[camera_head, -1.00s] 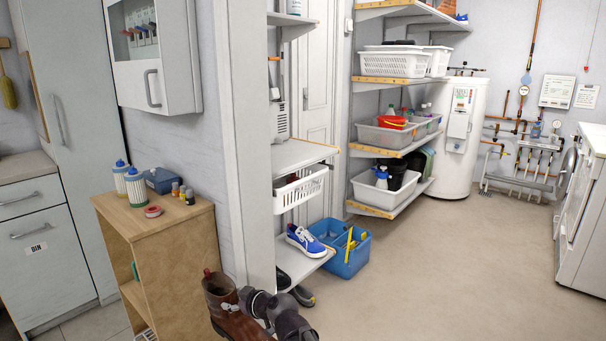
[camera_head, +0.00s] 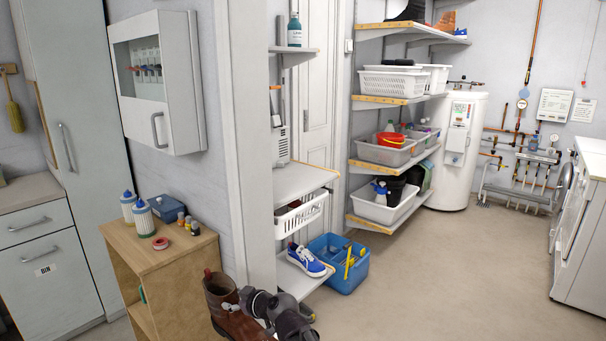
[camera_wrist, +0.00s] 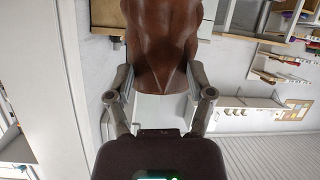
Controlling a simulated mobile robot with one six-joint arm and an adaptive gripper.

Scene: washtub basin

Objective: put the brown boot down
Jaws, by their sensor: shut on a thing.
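The brown boot (camera_head: 232,315) is at the bottom of the head view, in front of my arm's end, with its open shaft upward at the left. In the wrist view the brown boot (camera_wrist: 162,45) fills the top middle. My gripper (camera_wrist: 161,85) has a finger on each side of it and is shut on it. In the head view my gripper (camera_head: 262,305) shows dark and grey beside the boot, with its fingers partly hidden. The boot appears held in the air, with nothing visible under it.
A wooden cabinet (camera_head: 180,262) with bottles and small jars on top stands left of the boot. Behind are a narrow shelf (camera_head: 306,180) with a white basket (camera_head: 302,214), a blue shoe (camera_head: 306,260) and a blue bin (camera_head: 342,264) on the floor. Open floor (camera_head: 450,270) lies to the right.

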